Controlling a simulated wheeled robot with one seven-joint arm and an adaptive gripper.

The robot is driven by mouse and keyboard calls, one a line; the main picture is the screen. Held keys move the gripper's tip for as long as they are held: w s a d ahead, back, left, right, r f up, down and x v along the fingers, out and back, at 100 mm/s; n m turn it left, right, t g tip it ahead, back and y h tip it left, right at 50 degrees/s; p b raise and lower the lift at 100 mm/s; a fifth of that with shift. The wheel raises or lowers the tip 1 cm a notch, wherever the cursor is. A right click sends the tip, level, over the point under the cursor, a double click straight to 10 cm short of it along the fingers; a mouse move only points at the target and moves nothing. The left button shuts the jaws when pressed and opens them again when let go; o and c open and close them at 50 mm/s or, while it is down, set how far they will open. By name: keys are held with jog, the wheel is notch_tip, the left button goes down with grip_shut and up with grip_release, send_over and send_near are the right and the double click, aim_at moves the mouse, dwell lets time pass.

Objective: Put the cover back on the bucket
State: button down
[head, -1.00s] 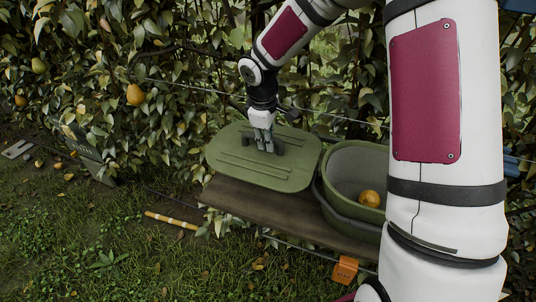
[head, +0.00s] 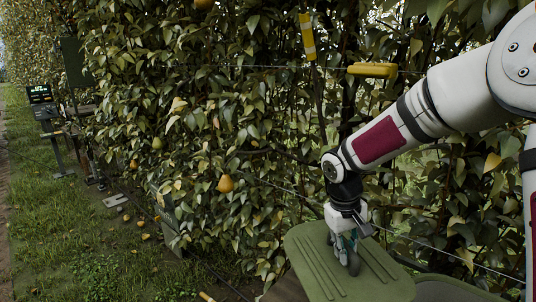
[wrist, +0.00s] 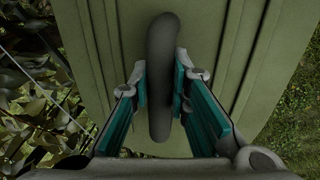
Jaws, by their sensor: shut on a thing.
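The green cover (head: 312,262) lies at the bottom of the head view, with raised ribs and a dark grey handle (wrist: 160,35). It fills the middle of the wrist view (wrist: 215,30). My gripper (head: 347,252) is above the cover, its teal-padded fingers shut on the handle from both sides (wrist: 160,85). Whether the cover rests on the board or hangs just above it I cannot tell. The green bucket (head: 450,289) shows only as a strip of rim at the bottom edge, right of the cover; its inside is out of view.
A brown board (head: 286,290) shows at the cover's lower left. A leafy hedge with pears (head: 225,184) and wires stands close behind. A yellow bar (head: 372,70) hangs near my arm. A screen on a stand (head: 41,95) is far left. Grass is open at left.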

jog(key=m, duration=0.1)
jog(key=s+m, duration=0.1)
jog(key=s+r+m, duration=0.1)
jog(key=shift+s+a+g+p, duration=0.15)
jog(key=shift+a+g+p, duration=0.1)
jog(key=shift+g+p, duration=0.1)
jog(key=w+a+f+n+t+b, duration=0.1)
jog(key=w+a+f+n+b, duration=0.35)
jog(key=w+a+f, duration=0.35)
jog(key=w+a+f+n+t+b, duration=0.1)
jog(key=w+a+f+n+b, duration=0.35)
jog(key=w, duration=0.65)
jog(key=s+d+p, duration=0.5)
jog(key=s+d, duration=0.9)
jog(key=d, duration=0.2)
jog(key=shift+n+y, duration=0.3)
jog(key=x, duration=0.2)
jog(key=a+b+x, duration=0.1)
jog(key=x, duration=0.4)
jog(key=shift+s+a+f, duration=0.2)
jog(key=shift+s+f, duration=0.05)
jog(key=shift+f, duration=0.2)
jog(key=shift+d+f, duration=0.1)
jog(key=shift+d, duration=0.05)
